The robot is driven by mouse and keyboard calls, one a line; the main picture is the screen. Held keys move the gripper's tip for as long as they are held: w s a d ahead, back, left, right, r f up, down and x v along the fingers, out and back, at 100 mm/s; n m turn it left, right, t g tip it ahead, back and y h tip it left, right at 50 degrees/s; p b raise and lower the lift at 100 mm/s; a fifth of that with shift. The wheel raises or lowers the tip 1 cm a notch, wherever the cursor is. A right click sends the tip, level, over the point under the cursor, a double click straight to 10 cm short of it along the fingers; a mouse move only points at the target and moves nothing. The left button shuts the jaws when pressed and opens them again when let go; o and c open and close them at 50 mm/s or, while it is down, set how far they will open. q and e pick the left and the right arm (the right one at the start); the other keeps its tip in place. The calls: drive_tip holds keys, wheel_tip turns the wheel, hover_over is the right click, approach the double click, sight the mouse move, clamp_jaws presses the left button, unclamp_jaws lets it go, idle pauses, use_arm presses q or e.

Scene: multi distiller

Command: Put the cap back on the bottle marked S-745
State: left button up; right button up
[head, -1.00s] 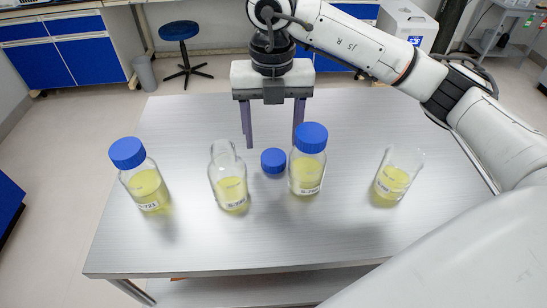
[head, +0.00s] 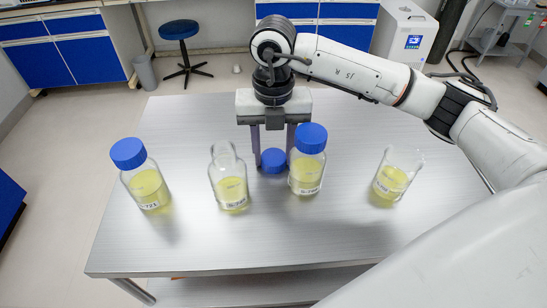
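The loose blue cap (head: 273,160) lies on the table between two bottles. My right gripper (head: 273,158) points down over it, one finger on each side; the fingers look closed against the cap's sides. The open bottle (head: 232,186), clear with yellow liquid and no cap, stands upright just left of the cap. Its label is too small to read surely. A capped bottle (head: 307,174) with a blue lid stands close on the right of the cap and partly covers the right finger. My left gripper is not in view.
Another blue-capped bottle (head: 146,182) stands at the left of the metal table (head: 255,238). A glass beaker (head: 392,184) with yellow liquid stands at the right. The table's front and far right are clear. A blue stool (head: 179,32) stands behind.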

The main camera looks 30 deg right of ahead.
sight(274, 156)
drive_tip(key=shift+c, duration=0.9)
drive_tip(key=shift+r, duration=0.15)
wheel_tip(274, 156, up, 10)
